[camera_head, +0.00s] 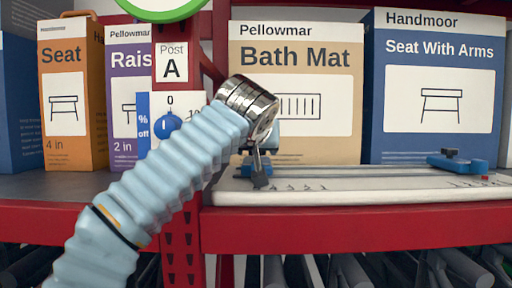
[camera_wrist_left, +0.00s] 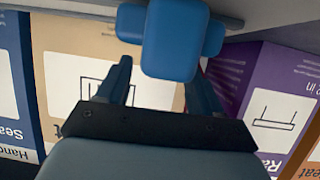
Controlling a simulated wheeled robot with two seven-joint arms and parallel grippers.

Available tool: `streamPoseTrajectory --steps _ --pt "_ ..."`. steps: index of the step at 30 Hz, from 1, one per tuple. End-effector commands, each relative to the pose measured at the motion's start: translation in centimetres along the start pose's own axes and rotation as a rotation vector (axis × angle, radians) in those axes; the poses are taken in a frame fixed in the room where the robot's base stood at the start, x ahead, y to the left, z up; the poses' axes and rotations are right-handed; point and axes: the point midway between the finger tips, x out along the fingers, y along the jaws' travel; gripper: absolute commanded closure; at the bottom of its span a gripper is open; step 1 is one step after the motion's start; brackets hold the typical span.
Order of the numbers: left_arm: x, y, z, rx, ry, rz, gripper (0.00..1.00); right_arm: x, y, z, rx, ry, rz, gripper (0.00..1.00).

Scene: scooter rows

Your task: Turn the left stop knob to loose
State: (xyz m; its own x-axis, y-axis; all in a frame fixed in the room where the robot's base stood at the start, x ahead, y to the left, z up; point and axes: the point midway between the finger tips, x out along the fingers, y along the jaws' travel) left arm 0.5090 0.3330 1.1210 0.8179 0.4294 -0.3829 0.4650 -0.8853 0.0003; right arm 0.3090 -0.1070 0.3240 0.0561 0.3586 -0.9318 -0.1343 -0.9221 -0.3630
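The left stop knob is a blue block; it shows in the left wrist view (camera_wrist_left: 172,45), while in the head view my wrist and gripper largely cover it. The right stop (camera_head: 458,162), also blue, sits on the right part of the white board (camera_head: 350,197). My left gripper (camera_wrist_left: 160,75) is open, with one finger on either side of the near end of the left knob. A gap shows at the left finger; contact at the right finger cannot be told. In the head view my left gripper (camera_head: 260,178) is at the board's left end. My right gripper is not in view.
A red post (camera_head: 182,225) stands left of the board and carries a white dial card with a blue round knob (camera_head: 166,126). Boxes stand behind: Seat (camera_head: 72,150), Bath Mat (camera_head: 300,150) and Seat With Arms (camera_head: 435,148). A red shelf edge (camera_head: 350,223) runs in front.

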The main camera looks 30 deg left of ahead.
Motion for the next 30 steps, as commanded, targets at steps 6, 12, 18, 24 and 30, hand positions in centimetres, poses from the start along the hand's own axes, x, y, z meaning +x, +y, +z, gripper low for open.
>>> streamPoseTrajectory --steps 6,12,18,24,30 --pt "0.0 0.0 0.0 0.0 0.0 0.0 0.68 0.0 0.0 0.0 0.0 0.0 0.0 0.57" --pt "0.0 0.0 0.0 0.0 0.0 -0.001 0.89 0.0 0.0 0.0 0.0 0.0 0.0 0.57" --pt "0.0 0.2 -0.1 -0.009 0.0 -0.025 0.89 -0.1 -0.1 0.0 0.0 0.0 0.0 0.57" --pt "0.0 0.5 -0.1 -0.043 0.0 -0.115 0.89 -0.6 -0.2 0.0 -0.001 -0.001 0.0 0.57" --pt "0.0 0.9 -0.3 -0.103 0.0 -0.262 0.89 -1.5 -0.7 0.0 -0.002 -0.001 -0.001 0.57"
